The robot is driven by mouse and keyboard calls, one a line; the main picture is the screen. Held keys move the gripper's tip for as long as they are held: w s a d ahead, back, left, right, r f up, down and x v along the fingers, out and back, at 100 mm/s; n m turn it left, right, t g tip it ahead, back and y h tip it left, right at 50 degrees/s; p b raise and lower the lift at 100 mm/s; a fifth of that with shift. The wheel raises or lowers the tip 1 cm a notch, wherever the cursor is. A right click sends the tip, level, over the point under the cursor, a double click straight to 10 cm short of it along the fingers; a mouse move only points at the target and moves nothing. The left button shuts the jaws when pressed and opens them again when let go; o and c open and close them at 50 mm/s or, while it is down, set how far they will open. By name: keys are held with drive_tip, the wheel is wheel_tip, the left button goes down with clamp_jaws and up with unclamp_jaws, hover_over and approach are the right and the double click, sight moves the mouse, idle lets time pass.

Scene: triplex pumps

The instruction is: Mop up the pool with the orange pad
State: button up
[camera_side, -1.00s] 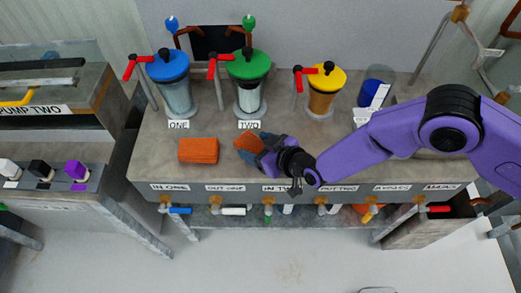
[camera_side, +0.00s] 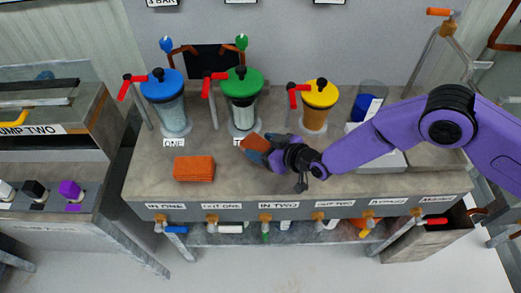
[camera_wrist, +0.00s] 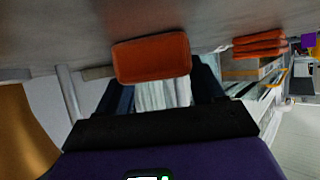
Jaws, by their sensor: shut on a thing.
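My gripper (camera_side: 262,152) is shut on an orange pad (camera_side: 251,142), which is tilted and appears in front of the green-lidded canister. In the wrist view the held pad (camera_wrist: 152,57) sits between my two dark fingers, apparently clear of the bench. A stack of orange pads (camera_side: 194,169) lies on the grey bench to the left of my gripper; it also shows in the wrist view (camera_wrist: 258,45). I cannot make out a pool in either view.
Canisters with blue (camera_side: 162,86), green (camera_side: 241,83) and yellow (camera_side: 320,94) lids stand along the back of the bench (camera_side: 230,190), with red-handled levers beside them. Labelled valves line its front edge. The bench front left is clear.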

sight(265, 195)
drive_tip(key=shift+w+d, duration=0.25)
drive_tip(key=shift+w, duration=0.1)
drive_tip(key=shift+s+d, duration=0.45)
drive_tip(key=shift+s, duration=0.55)
drive_tip(key=shift+s+d, duration=0.45)
drive_tip(key=shift+s, duration=0.6)
drive_tip(key=shift+s+d, duration=0.45)
drive_tip(key=shift+s, duration=0.55)
drive_tip(key=shift+s+a, duration=0.5)
drive_tip(key=shift+s, duration=0.55)
drive_tip(key=shift+s+a, duration=0.5)
drive_tip(key=shift+s, duration=0.6)
drive_tip(key=shift+s+a, duration=0.5)
drive_tip(key=shift+s, duration=0.55)
wheel_tip(265, 195, up, 8)
drive_tip(key=shift+w, duration=0.15)
